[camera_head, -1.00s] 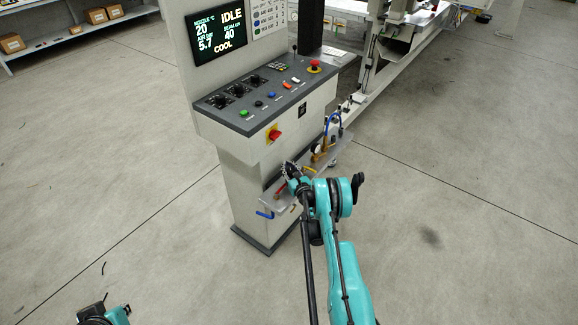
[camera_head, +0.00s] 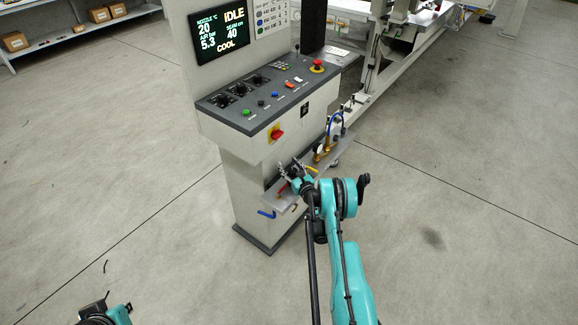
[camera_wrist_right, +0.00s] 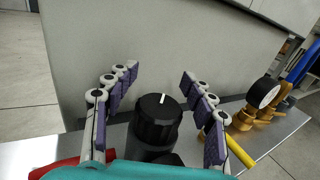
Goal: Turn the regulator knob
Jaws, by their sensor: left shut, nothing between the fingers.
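The regulator knob (camera_wrist_right: 158,122) is black and ribbed, with a white mark on its top pointing almost straight up in the right wrist view. My right gripper (camera_wrist_right: 158,88) is open, with one purple-padded finger on each side of the knob and visible gaps between. In the head view my right gripper (camera_head: 289,170) is at the small shelf (camera_head: 284,203) on the console's pedestal, and it hides the knob. My left gripper (camera_head: 97,308) is low at the bottom left, shut and empty, far from the console. The console display (camera_head: 222,32) reads AIR bar 5.3.
On the shelf, brass fittings with a gauge (camera_wrist_right: 263,93) stand right of the knob, beside a yellow handle (camera_wrist_right: 240,151). A red handle (camera_wrist_right: 72,166) lies to its left. The console panel (camera_head: 265,98) overhangs the shelf. Open floor lies to the right.

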